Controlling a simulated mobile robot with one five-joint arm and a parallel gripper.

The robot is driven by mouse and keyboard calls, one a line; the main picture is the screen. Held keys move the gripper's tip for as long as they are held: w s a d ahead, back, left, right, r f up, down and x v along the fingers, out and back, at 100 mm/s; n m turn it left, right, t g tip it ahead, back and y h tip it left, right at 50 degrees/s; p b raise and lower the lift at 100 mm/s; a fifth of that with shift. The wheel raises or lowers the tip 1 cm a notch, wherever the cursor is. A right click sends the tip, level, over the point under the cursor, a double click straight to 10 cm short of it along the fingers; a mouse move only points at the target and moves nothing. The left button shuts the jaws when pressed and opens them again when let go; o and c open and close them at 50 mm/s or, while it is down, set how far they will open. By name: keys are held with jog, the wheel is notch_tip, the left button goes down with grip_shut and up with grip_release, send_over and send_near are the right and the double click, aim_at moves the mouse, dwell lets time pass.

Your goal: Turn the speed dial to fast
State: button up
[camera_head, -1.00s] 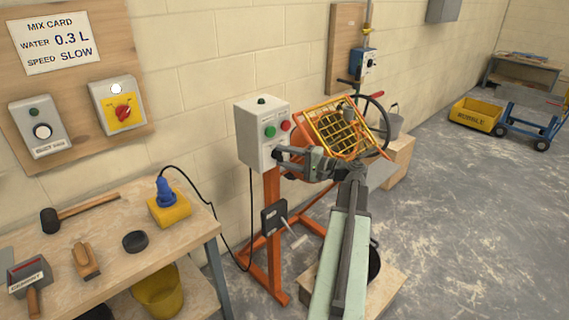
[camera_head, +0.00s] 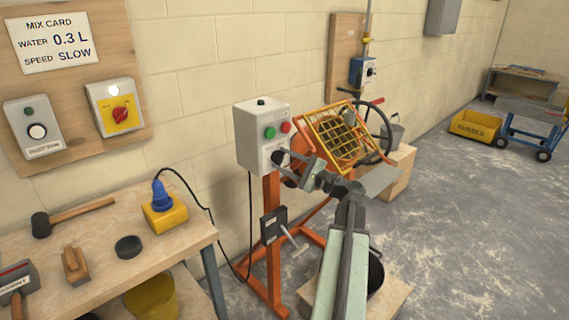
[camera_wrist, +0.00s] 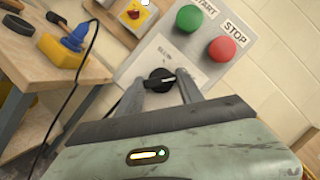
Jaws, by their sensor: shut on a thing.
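The speed dial (camera_wrist: 160,80) is a small black knob with a pale pointer mark, low on the grey control box (camera_head: 252,137). In the wrist view it sits between the two grey fingers of my gripper (camera_wrist: 162,91), which are shut on it. The pointer mark faces right in that view. Small print above the dial is too blurred to read with certainty. In the head view my gripper (camera_head: 281,157) reaches the lower right of the box's front, and the dial is mostly hidden by the fingers.
A green START button (camera_wrist: 189,18) and a red STOP button (camera_wrist: 222,49) are close above the fingers. An orange mixer with a yellow grille (camera_head: 335,135) stands just right of the box. A workbench (camera_head: 105,265) with tools is at the left. A mix card (camera_head: 54,42) reads SPEED SLOW.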

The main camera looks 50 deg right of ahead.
dwell(0.4)
jog(key=o, duration=1.4)
jog(key=shift+s, duration=0.1)
jog(key=b+v, duration=0.1)
jog(key=v, duration=0.6)
jog(key=shift+s+d+f+b, duration=0.1)
jog(key=shift+s+f+b, duration=0.05)
jog(key=shift+s+b, duration=0.25)
